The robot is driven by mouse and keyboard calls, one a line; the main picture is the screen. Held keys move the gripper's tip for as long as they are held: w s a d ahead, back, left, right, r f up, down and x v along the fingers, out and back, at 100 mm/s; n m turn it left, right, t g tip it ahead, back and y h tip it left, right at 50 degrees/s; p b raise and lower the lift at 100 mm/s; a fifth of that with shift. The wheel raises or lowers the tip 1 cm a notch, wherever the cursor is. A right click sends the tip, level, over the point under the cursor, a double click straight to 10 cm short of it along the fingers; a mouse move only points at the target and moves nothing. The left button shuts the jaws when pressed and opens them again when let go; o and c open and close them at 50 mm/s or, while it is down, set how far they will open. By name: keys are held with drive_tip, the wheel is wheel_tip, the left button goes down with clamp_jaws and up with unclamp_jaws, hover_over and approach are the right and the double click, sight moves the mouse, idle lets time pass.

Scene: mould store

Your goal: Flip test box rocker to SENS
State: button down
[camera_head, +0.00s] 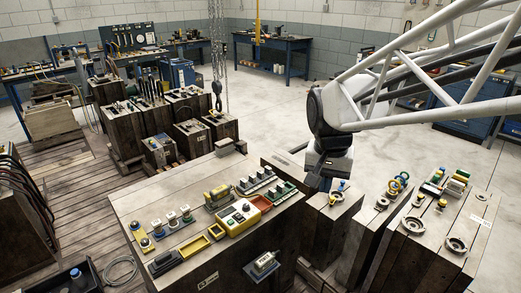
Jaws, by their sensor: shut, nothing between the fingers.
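A yellow box with a pale top plate (239,215) sits near the front of the large dark wooden block; it looks like the test box. Small dark and green details show on its plate, but I cannot make out the rocker, its position or any SENS mark. My gripper (318,186) hangs below the dark wrist joint, to the right of and beyond the yellow box, clear of it. It is shut and empty. Its fingertips are small and dark, hard to separate from the blocks behind.
A grey unit (262,265) is on the front face. More wooden blocks stand right.

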drive_tip(key=w+a+f+m+g, duration=0.1)
drive_tip(key=w+a+f, duration=0.1)
drive_tip(key=w+a, duration=0.5)
drive_tip(key=m+g+h, duration=0.2)
drive_tip(key=m, duration=0.3)
hover_over(240, 218)
drive_tip(key=w+a, duration=0.4)
wheel_tip(240, 218, down, 17)
drive_tip(key=shift+s+d, duration=0.1)
drive_tip(key=shift+d, duration=0.15)
drive_tip(key=shift+f, duration=0.15)
drive_tip(key=x, duration=1.3)
drive_tip(key=shift+s+d+f, duration=0.2)
drive_tip(key=shift+f, duration=0.1)
